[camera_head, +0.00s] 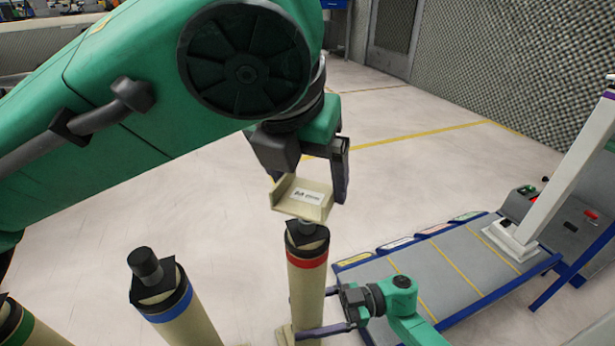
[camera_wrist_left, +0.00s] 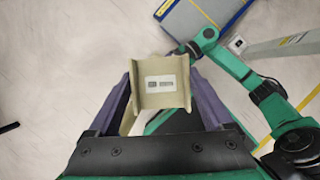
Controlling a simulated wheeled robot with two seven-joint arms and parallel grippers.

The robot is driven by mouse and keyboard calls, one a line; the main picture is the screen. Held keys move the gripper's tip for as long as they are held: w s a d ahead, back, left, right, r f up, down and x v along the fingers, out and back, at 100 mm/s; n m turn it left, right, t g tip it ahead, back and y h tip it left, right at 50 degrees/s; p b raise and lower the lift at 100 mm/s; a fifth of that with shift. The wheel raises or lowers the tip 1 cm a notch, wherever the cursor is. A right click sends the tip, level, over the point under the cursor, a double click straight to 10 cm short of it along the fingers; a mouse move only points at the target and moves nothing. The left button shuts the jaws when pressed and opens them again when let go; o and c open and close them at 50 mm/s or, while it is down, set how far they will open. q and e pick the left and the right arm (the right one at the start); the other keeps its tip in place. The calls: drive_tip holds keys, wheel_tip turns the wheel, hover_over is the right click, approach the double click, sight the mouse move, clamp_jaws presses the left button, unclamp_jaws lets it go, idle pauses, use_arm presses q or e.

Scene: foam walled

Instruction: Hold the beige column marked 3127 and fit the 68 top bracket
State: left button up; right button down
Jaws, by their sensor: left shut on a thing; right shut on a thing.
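The beige bracket (camera_head: 303,198), a U-shaped piece with a white label, is held by my left gripper (camera_head: 318,180) directly over the column with the red band. In the left wrist view the bracket (camera_wrist_left: 160,88) sits between the purple fingers of my left gripper (camera_wrist_left: 162,95). The beige column (camera_head: 306,285) stands upright with a dark peg on top. The bracket's underside is right at the peg; I cannot tell whether they touch. My right gripper (camera_head: 322,331) is shut on the column low down. The number 3127 and the label text are not readable.
A beige column with a blue band (camera_head: 180,310) stands to the left, and a green-banded one (camera_head: 25,330) is at the lower left corner. A grey-and-blue platform (camera_head: 450,260) with yellow lines and a white post (camera_head: 570,170) is on the right. Open floor lies behind.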

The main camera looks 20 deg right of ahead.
use_arm(q)
drive_tip(key=shift+f, duration=1.45)
drive_tip(key=o, duration=1.3)
drive_tip(key=v, duration=1.2)
use_arm(e)
unclamp_jaws()
drive_tip(key=shift+d, duration=0.1)
